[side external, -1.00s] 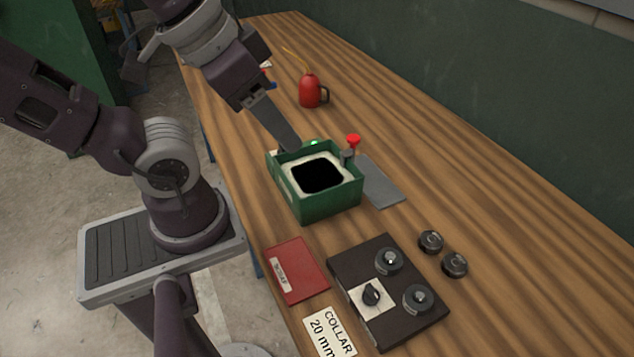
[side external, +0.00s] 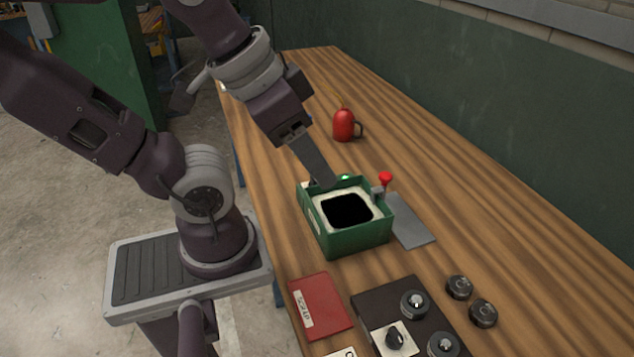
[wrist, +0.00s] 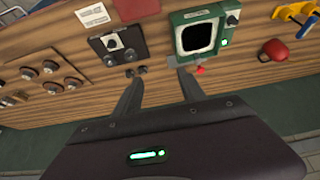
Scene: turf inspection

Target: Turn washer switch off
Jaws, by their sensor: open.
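The washer looks to be the green box (side external: 350,243) with a pale rim and a dark square opening. It shows in the wrist view (wrist: 181,38) with a lit green lamp (wrist: 223,42) and a dark knob (wrist: 232,20); I cannot tell the knob's setting. A red-topped lever (side external: 386,179) stands at its back right corner, and its red top also shows in the wrist view (wrist: 200,70). My gripper (side external: 319,182) is at the box's back left edge in the side view; contact cannot be told. In the wrist view its fingers (wrist: 156,68) are apart and empty.
A grey plate (side external: 415,222) lies right of the box. A red scrap tray (side external: 322,306), a dark board with knobs (side external: 372,309) and two loose black knobs (side external: 459,287) are in front.

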